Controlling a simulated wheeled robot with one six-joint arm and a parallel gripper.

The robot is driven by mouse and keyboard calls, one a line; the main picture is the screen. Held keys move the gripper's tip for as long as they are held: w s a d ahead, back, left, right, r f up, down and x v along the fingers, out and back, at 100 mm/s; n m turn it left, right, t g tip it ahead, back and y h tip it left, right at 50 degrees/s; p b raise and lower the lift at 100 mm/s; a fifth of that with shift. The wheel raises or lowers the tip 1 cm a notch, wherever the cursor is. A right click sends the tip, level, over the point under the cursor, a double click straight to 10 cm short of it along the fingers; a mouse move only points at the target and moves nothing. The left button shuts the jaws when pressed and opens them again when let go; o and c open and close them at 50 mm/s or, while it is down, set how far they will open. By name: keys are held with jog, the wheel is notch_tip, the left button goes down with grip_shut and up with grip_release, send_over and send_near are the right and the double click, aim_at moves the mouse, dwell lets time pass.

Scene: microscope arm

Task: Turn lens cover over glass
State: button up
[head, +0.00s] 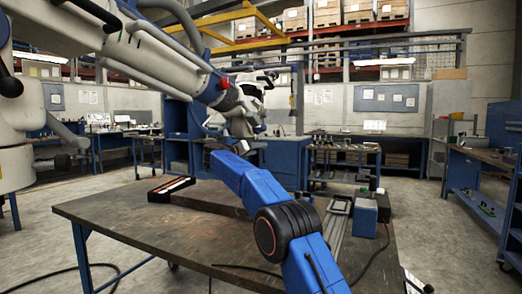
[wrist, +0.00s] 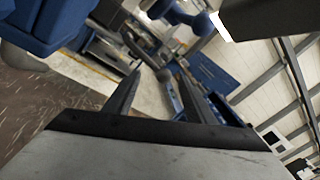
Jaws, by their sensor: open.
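A large white microscope arm (head: 150,55) with a blue collar reaches in from the upper left of the head view. Its microscope head (head: 248,100) hangs above the back of the workbench. My blue arm rises from the bottom right, and its end is close under the microscope head. In the wrist view my gripper (wrist: 159,74) is open, its two dark fingers apart with nothing between them. A dark block (wrist: 270,17) with a pale edge is close at the upper right. I cannot make out the lens cover or the glass.
The brown workbench (head: 110,212) carries a black case with a red stripe (head: 171,188) at left and a blue box (head: 365,217) beside a metal rail at right. Cables lie on its front. A tool cart (head: 343,160) stands behind. Open floor lies to the right.

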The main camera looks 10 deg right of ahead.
jog(key=v, duration=1.3)
